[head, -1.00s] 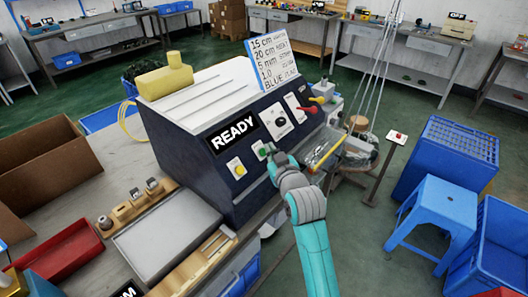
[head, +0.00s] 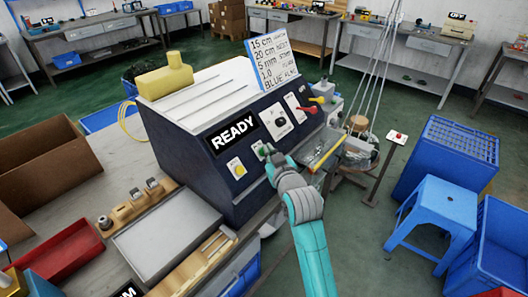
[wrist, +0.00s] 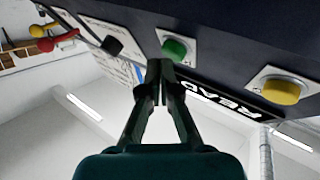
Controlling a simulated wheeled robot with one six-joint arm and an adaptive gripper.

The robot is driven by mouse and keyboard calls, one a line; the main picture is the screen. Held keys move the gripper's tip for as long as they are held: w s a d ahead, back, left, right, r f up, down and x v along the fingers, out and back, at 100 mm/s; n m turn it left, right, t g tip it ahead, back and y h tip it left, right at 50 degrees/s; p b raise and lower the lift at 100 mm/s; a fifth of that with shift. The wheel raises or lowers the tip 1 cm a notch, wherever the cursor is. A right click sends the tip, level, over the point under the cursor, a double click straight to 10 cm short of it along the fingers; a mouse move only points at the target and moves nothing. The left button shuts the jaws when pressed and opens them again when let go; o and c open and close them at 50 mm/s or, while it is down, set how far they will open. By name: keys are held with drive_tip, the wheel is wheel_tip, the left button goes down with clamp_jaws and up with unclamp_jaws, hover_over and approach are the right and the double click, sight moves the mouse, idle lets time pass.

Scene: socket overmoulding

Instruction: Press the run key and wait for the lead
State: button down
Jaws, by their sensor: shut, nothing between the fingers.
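The dark machine (head: 190,130) stands on the bench with a display (head: 233,133) reading READY. Its front panel carries a green key (head: 262,150) and a yellow key (head: 236,168); both also show in the wrist view, green (wrist: 174,50) and yellow (wrist: 280,91). Which key is the run key is not legible. My gripper (head: 269,154) is shut and empty, its tips at the panel by the green key. In the wrist view the fingertips (wrist: 159,68) are together just beside the green key; I cannot tell whether they touch it. No finished lead is clearly visible.
A black knob (head: 277,117) and red and yellow levers (head: 307,109) sit right of the keys. A sign (head: 273,52) stands on top of the machine. A grey tray (head: 165,240) lies in front. A blue stool (head: 436,215) and crates stand right.

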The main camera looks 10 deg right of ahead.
drive_tip(key=shift+w+a+f, duration=0.2)
drive_tip(key=shift+w+f, duration=0.05)
idle(1.0)
drive_tip(key=shift+s+d+r, duration=0.35)
drive_tip(key=shift+s+r, duration=0.15)
drive_tip(key=shift+r, duration=0.05)
drive_tip(key=s+d+r, duration=0.2)
drive_tip(key=s+r, duration=0.1)
drive_tip(key=shift+d+r, duration=0.1)
drive_tip(key=shift+r, duration=0.1)
idle(0.6)
idle(0.6)
